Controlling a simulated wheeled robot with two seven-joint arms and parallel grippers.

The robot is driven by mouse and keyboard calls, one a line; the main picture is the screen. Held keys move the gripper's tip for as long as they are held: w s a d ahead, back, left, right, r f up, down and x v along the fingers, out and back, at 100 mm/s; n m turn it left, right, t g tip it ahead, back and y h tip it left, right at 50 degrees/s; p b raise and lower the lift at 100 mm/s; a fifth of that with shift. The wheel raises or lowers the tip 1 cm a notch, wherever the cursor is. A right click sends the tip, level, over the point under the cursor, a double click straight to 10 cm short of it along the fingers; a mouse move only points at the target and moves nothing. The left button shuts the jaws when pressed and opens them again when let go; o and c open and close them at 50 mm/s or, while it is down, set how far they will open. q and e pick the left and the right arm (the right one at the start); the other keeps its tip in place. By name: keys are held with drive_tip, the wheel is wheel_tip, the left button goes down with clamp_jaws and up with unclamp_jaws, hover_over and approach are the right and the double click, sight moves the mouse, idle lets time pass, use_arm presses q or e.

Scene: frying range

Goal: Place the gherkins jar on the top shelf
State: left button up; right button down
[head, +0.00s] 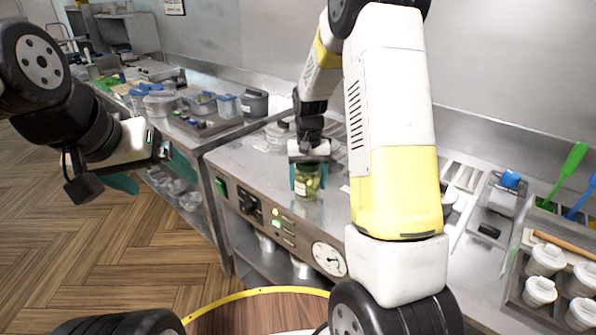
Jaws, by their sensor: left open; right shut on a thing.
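The gherkins jar (307,184) is a glass jar with green contents and a pale label. It is upright at the front of the steel counter (250,170), near the control panel. My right gripper (307,170) comes down from above and is shut on the jar, with a teal finger on each side of it. I cannot tell whether the jar's base touches the counter. My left gripper (150,168) is open and empty at the left, over the floor. I cannot make out the top shelf in this view.
A lower shelf (285,265) under the counter holds metal containers. Tubs and containers (200,103) crowd the back left counter. A tray of white lidded cups (545,262) stands at the right. My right arm hides the middle of the counter.

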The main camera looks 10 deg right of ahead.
drive_tip(key=shift+c, duration=0.9)
unclamp_jaws()
drive_tip(key=shift+f, duration=0.1)
